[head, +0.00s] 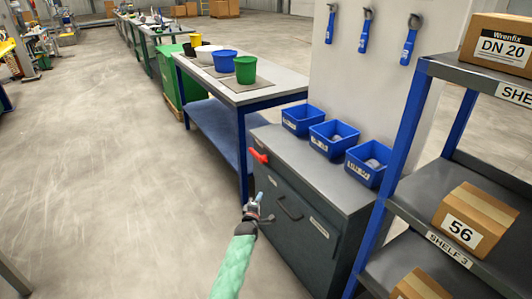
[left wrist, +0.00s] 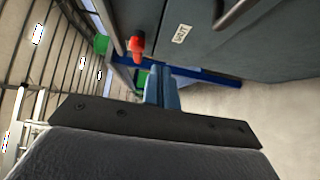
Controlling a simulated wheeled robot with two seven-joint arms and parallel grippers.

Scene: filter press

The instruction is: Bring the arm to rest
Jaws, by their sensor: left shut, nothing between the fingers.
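My left arm, in a pale green sleeve, reaches in from the bottom of the head view. Its gripper (head: 258,198) is shut and empty in front of the dark grey cabinet (head: 296,243). In the left wrist view the blue-grey fingers (left wrist: 162,75) are together with nothing between them. A red handle (head: 258,156) sticks out at the cabinet's upper left corner, apart from the gripper; it also shows in the left wrist view (left wrist: 136,45). My right gripper is not in view.
Several blue bins (head: 333,138) stand on the cabinet top. A shelf rack with cartons (head: 474,218) is at the right. A workbench (head: 262,95) with coloured tubs stands behind the cabinet. Open concrete floor (head: 110,170) lies to the left.

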